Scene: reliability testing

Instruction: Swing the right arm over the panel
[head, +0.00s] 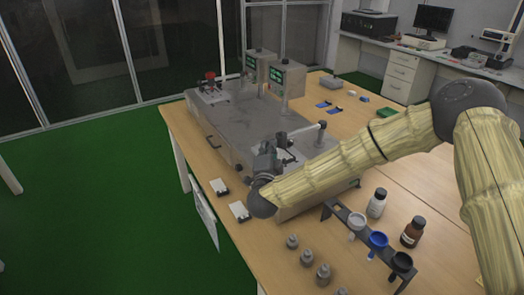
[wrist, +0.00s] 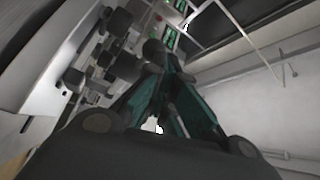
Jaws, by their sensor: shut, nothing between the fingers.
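A grey bench tester (head: 235,115) stands on the wooden table with two stations. The right arm (head: 306,130) is a pale bar joined to a short post at the tester's right side, and its dark end reaches left. A pale panel (head: 292,160) shows in part below it; my arm hides the rest. My gripper (head: 266,158) is at the tester's front right, beside the right arm's dark end; contact cannot be told. In the wrist view its teal-and-black fingers (wrist: 160,58) come together with nothing seen between them.
Two display boxes (head: 288,79) stand on posts behind the tester. A rack with small cups (head: 378,239), a white bottle (head: 376,203), a brown bottle (head: 413,232) and several grey weights (head: 307,257) stand at the front right. Two small white-topped blocks (head: 239,210) lie near the front edge.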

